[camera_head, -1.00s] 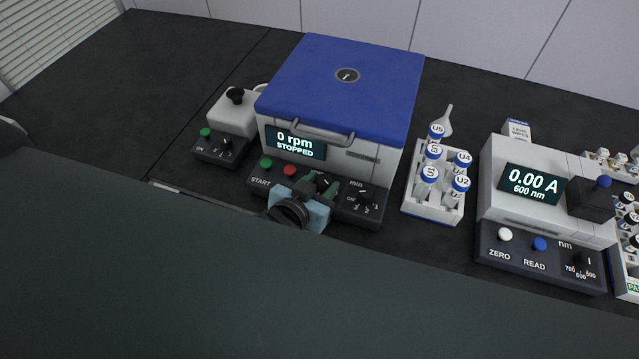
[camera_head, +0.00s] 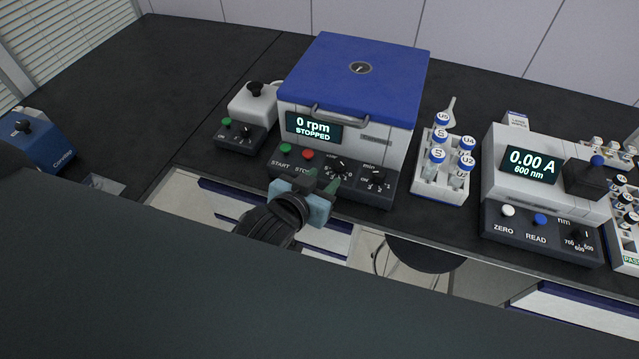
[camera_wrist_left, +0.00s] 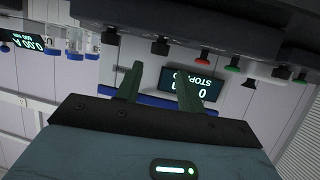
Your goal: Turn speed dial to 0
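The centrifuge (camera_head: 355,90) has a blue lid, which is closed, and its display reads 0 rpm STOPPED. Its speed dial (camera_head: 340,168) is a black knob on the front panel, between the red STOP button and the min dial. It also shows in the left wrist view (camera_wrist_left: 160,46), upside down. The pointer's exact setting is too small to read. My left gripper (camera_head: 322,181) is open and empty, just in front of the speed dial and apart from it. In the left wrist view its green fingers (camera_wrist_left: 158,84) are spread, with the dial beyond the gap. My right gripper is not in view.
The green START button (camera_head: 285,148) and red STOP button (camera_head: 308,155) are left of the dial, the min dial (camera_head: 375,179) right. A small stirrer-like device (camera_head: 245,118) stands left. A vial rack (camera_head: 440,178) and photometer (camera_head: 545,185) stand right. The bench edge lies below my gripper.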

